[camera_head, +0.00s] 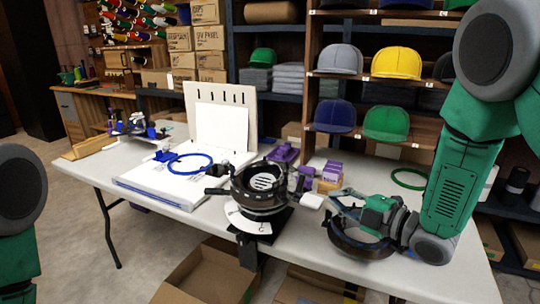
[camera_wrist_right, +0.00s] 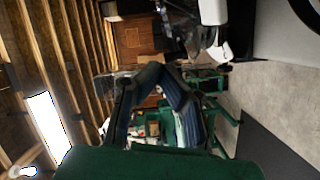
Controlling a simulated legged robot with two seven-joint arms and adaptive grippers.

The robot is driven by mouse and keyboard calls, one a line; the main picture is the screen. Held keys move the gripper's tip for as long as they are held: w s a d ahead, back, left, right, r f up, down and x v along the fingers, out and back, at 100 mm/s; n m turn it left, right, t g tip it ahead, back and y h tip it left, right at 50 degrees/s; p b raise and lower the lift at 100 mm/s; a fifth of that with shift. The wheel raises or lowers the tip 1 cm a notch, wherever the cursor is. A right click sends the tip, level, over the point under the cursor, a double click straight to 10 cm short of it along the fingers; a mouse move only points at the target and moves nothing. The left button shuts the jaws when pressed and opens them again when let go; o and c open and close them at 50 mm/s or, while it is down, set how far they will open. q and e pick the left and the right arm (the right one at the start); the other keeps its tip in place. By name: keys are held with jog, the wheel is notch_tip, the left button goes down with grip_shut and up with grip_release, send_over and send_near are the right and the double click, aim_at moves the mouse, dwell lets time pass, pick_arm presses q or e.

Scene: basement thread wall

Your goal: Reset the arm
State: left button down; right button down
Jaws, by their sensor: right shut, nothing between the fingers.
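My right arm comes in from the right in the head view, green with grey joints. Its gripper (camera_head: 345,207) hangs over the right part of the table, pointing left. The fingers are shut and hold nothing. In the right wrist view the dark fingers (camera_wrist_right: 160,75) come together in front of the camera. A dark curved cap-like thing (camera_head: 358,240) sits just below the gripper; I cannot tell whether they touch. Only a grey joint and green link of my left arm show at the left edge of the head view. My left gripper is out of view.
The white table (camera_head: 400,282) carries a black round cap fixture (camera_head: 262,187), a blue hoop (camera_head: 190,163), a white board (camera_head: 222,128), small purple boxes (camera_head: 331,170) and a green hoop (camera_head: 409,178). Shelves with caps stand behind. Open cardboard boxes (camera_head: 207,275) lie below the front edge.

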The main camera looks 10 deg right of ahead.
jog(key=s+d+f+m+g+h, duration=0.1)
jog(key=s+f+m+g+h, duration=0.25)
jog(key=s+f+m, duration=0.55)
jog(key=s+d+f+m+g+h, duration=0.15)
jog(key=s+f+m+h, duration=0.35)
jog(key=f, duration=0.8)
jog(key=s+f+m+g+h, duration=0.1)
jog(key=s+f+m+g, duration=0.2)
jog(key=s, duration=0.8)
jog(key=s+d+f+m+g, duration=0.1)
jog(key=s+f+m+g, duration=0.3)
jog(key=s, duration=0.8)
jog(key=shift+d+f+g+h, duration=0.3)
jog(key=shift+g+h, duration=0.05)
jog(key=shift+g, duration=0.35)
jog(key=shift+w, duration=0.2)
